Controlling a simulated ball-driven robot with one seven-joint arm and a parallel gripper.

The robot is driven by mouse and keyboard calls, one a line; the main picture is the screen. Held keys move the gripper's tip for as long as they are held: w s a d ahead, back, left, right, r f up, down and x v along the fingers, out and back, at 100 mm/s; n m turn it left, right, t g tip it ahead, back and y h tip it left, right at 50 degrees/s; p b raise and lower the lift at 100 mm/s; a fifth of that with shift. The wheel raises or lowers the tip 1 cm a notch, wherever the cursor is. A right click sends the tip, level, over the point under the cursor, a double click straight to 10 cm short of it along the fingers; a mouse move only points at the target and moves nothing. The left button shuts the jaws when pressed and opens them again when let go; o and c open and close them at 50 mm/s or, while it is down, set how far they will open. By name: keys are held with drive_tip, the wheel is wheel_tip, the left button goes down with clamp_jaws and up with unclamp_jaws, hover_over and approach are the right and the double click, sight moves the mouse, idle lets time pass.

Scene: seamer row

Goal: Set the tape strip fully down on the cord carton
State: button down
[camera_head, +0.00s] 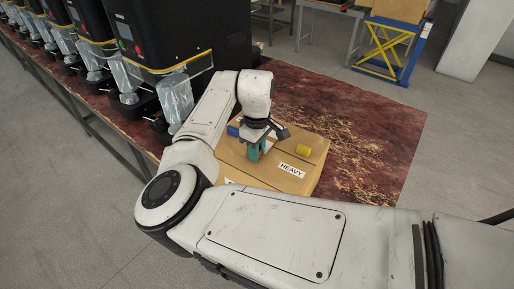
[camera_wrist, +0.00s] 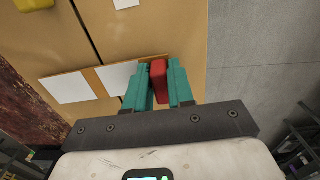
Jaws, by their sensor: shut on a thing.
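The cord carton (camera_head: 235,160) is a brown box marked HEAVY, standing on the dark red tabletop. My gripper (camera_head: 257,150) is over its top, with teal fingers pointing down. In the wrist view the fingers (camera_wrist: 159,88) are shut on a small red piece (camera_wrist: 158,70). I cannot tell for certain that this piece is the tape strip, or whether it touches the carton. The carton also shows in the wrist view (camera_wrist: 150,25), with a dark seam and white labels (camera_wrist: 68,88). The lower end of the red piece is partly hidden by the fingers.
A yellow piece (camera_head: 303,150) lies on the carton top right of my gripper, and a blue piece (camera_head: 233,131) lies left of it. Black machines (camera_head: 170,35) line the table at the back left. The tabletop (camera_head: 350,120) right of the carton is clear.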

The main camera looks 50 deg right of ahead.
drive_tip(key=shift+f, duration=0.2)
drive_tip(key=c, duration=1)
unclamp_jaws()
drive_tip(key=shift+f, duration=0.1)
wheel_tip(320, 180, up, 12)
drive_tip(key=shift+r+b, duration=0.15)
drive_tip(key=shift+b, duration=0.95)
